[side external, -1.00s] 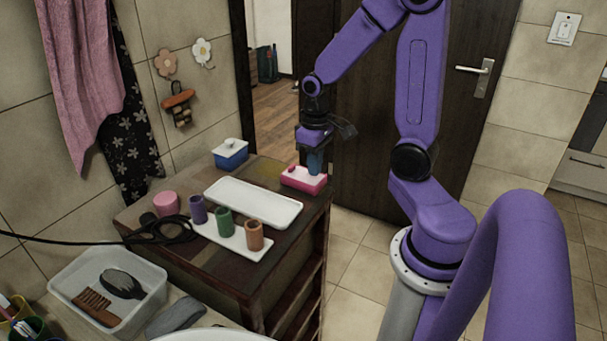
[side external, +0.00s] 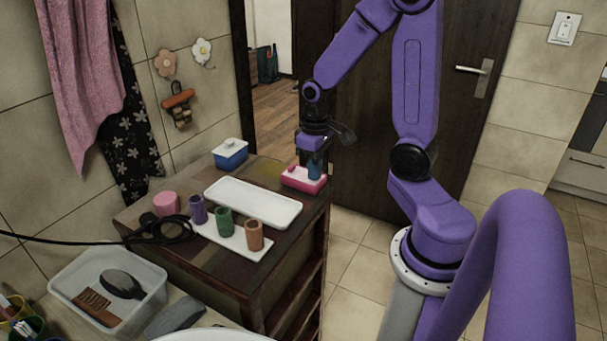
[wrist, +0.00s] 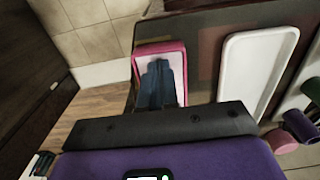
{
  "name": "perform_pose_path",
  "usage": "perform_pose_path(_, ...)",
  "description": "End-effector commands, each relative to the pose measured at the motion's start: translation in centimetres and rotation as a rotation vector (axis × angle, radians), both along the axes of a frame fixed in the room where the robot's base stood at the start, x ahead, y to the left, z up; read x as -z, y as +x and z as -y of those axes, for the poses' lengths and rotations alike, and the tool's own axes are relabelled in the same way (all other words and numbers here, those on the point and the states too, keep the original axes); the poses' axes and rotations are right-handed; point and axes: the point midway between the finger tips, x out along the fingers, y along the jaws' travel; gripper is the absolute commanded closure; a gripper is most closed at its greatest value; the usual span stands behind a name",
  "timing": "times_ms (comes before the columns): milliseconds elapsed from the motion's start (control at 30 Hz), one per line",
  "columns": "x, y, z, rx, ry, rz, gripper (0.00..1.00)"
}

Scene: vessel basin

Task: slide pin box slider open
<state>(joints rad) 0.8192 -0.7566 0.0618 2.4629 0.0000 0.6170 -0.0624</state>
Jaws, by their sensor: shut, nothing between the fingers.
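The pin box (side external: 302,181) is a small pink box with a pale top and a raised pink knob near its left end. It sits at the right back corner of the dark cabinet top. My gripper (side external: 314,175) points down at the right part of the box. Its blue fingers are together and empty. In the wrist view the pin box (wrist: 176,47) lies beneath the shut fingers (wrist: 158,68), which hide much of its pale top. I cannot tell whether the fingertips touch it.
A white tray (side external: 254,205) lies left of the box. A blue box with a white lid (side external: 230,153) stands at the back. Purple, green (side external: 224,222) and orange cups stand in front on a white plate. The cabinet's right edge is close to the pin box.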

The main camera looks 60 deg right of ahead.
Motion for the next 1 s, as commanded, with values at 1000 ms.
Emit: perform_pose_path(1000, 0.0, 1.2, 0.0, 0.0, 0.0, 0.0, 1.0)
